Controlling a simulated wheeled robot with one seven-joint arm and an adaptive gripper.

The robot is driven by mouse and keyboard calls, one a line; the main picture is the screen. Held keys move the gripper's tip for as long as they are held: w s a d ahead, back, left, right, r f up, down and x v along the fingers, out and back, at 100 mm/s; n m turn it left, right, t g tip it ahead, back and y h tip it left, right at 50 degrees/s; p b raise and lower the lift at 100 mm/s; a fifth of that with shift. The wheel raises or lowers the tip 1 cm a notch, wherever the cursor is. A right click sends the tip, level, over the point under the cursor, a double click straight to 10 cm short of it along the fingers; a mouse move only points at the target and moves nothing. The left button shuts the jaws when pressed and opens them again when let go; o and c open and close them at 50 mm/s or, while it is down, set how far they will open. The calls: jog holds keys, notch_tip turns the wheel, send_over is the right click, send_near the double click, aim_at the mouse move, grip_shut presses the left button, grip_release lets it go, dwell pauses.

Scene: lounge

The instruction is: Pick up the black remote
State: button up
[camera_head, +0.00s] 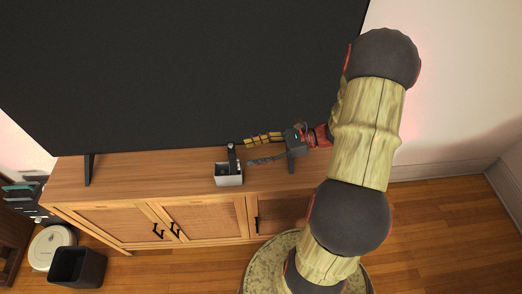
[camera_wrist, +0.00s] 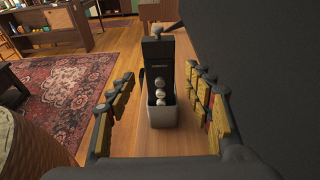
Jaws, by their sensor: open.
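The black remote (camera_head: 232,154) stands upright in a small grey-white box (camera_head: 229,181) on the wooden cabinet. In the wrist view the remote (camera_wrist: 157,55) rises from the back of the box (camera_wrist: 162,118), with pale round items in front of it. My gripper (camera_head: 247,152) reaches in from the right, low over the cabinet top, with its fingers spread and nothing held. In the wrist view my gripper (camera_wrist: 161,75) has one finger on each side, with the remote and box between them and ahead. I cannot tell whether either finger touches the remote.
A large black television (camera_head: 190,75) stands close behind the box and fills the right of the wrist view. Its feet (camera_head: 89,170) rest on the wooden cabinet (camera_head: 130,180). A dark bin (camera_head: 77,267) and a round white device (camera_head: 50,246) are on the floor.

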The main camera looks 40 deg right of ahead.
aim_at(240, 168)
jog(key=shift+x, duration=2.7)
jog(key=shift+c, duration=1)
jog(key=c, duration=0.7)
jog(key=shift+c, duration=0.7)
jog(key=shift+r, duration=0.15)
notch_tip(240, 168, up, 8)
jog(key=p, duration=0.8)
jog(key=shift+r, duration=0.15)
